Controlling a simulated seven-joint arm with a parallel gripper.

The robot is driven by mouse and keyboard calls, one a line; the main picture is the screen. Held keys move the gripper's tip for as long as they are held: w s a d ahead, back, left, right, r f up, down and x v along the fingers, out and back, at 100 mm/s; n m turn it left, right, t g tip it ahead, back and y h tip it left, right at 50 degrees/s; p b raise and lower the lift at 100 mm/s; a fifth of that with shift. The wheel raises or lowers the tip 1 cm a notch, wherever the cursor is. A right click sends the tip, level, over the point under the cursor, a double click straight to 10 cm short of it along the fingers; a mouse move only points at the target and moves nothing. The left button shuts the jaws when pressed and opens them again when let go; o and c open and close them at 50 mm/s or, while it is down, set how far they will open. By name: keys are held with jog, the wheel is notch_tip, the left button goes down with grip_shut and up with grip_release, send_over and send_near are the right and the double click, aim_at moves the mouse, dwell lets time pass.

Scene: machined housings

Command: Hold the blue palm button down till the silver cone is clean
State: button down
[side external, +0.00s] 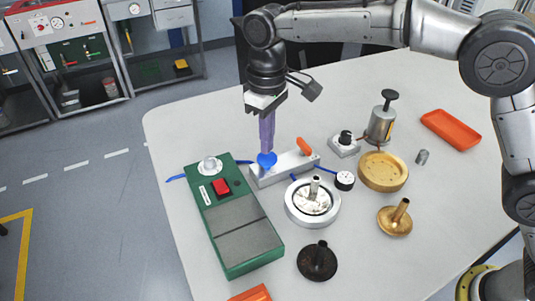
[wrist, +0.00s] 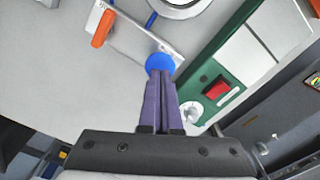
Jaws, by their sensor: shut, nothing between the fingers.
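The blue palm button (side external: 266,159) sits on the left end of a grey block (side external: 288,167); it also shows in the wrist view (wrist: 159,62). My gripper (side external: 267,150) is shut and empty, pointing down, with its purple fingertips (wrist: 161,76) at the top of the button. They look to be touching it; I cannot tell how far it is pressed. A silver cone with an upright stem (side external: 314,187) sits in a round silver ring (side external: 291,206), right of the block. Pale, patchy material shows around the cone's base.
An orange lever (side external: 305,146) stands on the block's right end. A green box (side external: 238,228) with a red switch lies left. The front-right table is clear.

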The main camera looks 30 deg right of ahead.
jog(key=shift+f, duration=0.1)
dwell(0.3)
jog(key=shift+f, duration=1.15)
dwell(1.1)
jog(key=shift+r, duration=2.75)
